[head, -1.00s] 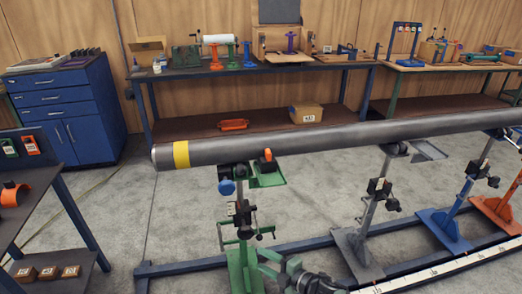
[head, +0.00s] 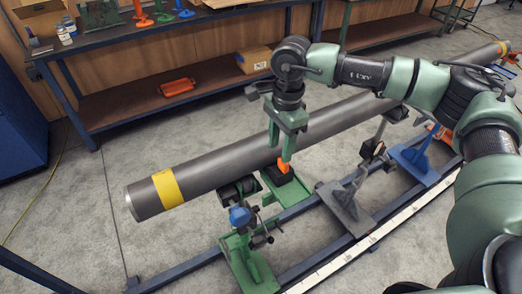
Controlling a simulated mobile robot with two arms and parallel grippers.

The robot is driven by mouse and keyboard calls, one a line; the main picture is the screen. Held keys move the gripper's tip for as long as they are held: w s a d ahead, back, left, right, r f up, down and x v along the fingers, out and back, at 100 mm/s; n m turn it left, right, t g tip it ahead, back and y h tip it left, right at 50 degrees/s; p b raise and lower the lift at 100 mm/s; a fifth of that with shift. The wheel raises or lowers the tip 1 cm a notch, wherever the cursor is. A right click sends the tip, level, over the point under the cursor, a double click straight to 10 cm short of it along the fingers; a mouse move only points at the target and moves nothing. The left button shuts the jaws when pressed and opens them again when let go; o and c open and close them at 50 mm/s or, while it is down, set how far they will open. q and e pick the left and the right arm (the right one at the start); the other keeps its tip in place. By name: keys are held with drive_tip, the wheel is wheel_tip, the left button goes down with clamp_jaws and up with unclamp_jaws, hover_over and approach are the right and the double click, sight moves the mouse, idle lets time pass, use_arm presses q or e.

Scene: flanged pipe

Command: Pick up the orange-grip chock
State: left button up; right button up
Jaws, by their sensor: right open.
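The orange-grip chock (head: 283,165) sits on the green stand's tray, against the near side of the pipe. Its orange grip stands up and its dark base is below. The grey pipe (head: 222,171) with a yellow band lies slanting across the stands. My right gripper (head: 284,153) points down with its green fingers open, just above and around the top of the orange grip in the picture. One finger overlaps the grip in view, and I cannot tell whether they touch. My left gripper is not in view.
The green stand (head: 240,255) with a blue knob (head: 240,216) holds the pipe near its left end. A grey stand (head: 345,205) and a blue stand (head: 413,158) are farther right. A workbench (head: 160,45) runs behind. Open floor lies left of the pipe.

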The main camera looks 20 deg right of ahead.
sight(278, 165)
drive_tip(key=shift+w+d+r+h, duration=0.1)
drive_tip(key=shift+w+d+h, duration=0.1)
drive_tip(key=shift+d+h, duration=0.35)
drive_tip(key=shift+s+d+f+y+p, duration=0.15)
drive_tip(key=shift+f+p, duration=0.15)
drive_tip(key=shift+f, duration=0.15)
drive_tip(key=shift+s+f+y+p, duration=0.15)
drive_tip(key=shift+f+p, duration=0.1)
drive_tip(key=shift+f, duration=0.15)
wheel_tip(278, 165, down, 5)
drive_tip(key=shift+r+p, duration=0.2)
drive_tip(key=shift+p, duration=1)
drive_tip(key=shift+f, duration=0.4)
clamp_jaws()
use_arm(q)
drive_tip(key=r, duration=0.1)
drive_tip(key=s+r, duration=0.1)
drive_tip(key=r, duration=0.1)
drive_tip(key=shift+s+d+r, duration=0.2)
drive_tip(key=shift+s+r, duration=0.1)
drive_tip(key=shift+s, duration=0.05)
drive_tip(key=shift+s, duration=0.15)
